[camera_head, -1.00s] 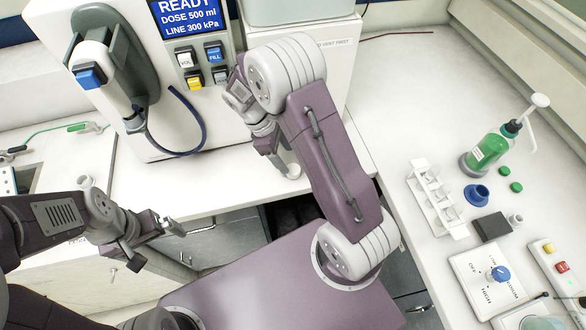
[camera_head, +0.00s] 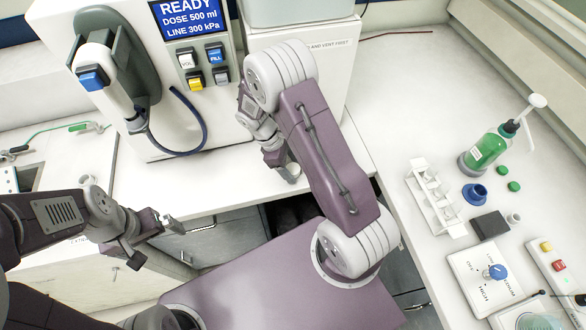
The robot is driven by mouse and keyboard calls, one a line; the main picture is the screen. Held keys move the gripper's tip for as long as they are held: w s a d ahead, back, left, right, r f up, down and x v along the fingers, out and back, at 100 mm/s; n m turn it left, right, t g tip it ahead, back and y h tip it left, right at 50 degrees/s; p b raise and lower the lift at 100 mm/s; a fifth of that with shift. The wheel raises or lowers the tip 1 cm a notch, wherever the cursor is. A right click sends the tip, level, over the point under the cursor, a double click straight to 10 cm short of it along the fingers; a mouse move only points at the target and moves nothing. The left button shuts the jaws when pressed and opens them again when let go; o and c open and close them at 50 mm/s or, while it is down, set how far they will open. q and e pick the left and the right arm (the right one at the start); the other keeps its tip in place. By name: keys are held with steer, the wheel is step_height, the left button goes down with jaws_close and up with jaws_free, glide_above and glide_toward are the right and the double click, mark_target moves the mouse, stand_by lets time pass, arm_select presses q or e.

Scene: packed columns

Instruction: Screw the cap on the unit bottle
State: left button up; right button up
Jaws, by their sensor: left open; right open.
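A bottle of green liquid (camera_head: 484,152) with a white pump top leans in a grey round holder on the right bench. Two small green caps (camera_head: 507,178) lie beside it. I cannot tell which thing is the unit bottle. My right gripper (camera_head: 285,168) is open at the front edge of the bench, below the dispensing machine, largely hidden by its own arm. A small pale round thing (camera_head: 291,174) shows at its tips; I cannot tell what it is. My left gripper (camera_head: 170,229) is open and empty, low in front of the left cabinet, apart from the bottle and caps.
The machine (camera_head: 230,112) with a READY screen and a blue hose stands at the back. On the right bench are a white rack (camera_head: 435,199), a blue funnel-like piece (camera_head: 475,194), a dark block (camera_head: 490,225) and a knob box (camera_head: 484,279).

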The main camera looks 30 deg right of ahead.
mark_target(292, 169)
steer(key=c, duration=1.4)
steer(key=shift+r, duration=0.1)
steer(key=r, duration=0.4)
steer(key=shift+s+d+r+b, duration=0.1)
steer(key=shift+s+r+b, duration=0.1)
steer(key=shift+b, duration=0.15)
steer(key=s+d+r, duration=0.1)
steer(key=s+r, duration=0.1)
steer(key=s, duration=0.1)
steer(key=s+r, duration=0.2)
steer(key=s, duration=0.2)
steer(key=s+d+r, duration=0.1)
steer(key=s+r, duration=0.1)
steer(key=s, duration=0.2)
steer(key=shift+d+r+b, duration=0.25)
steer(key=shift+d+b, duration=0.1)
steer(key=shift+b, duration=0.05)
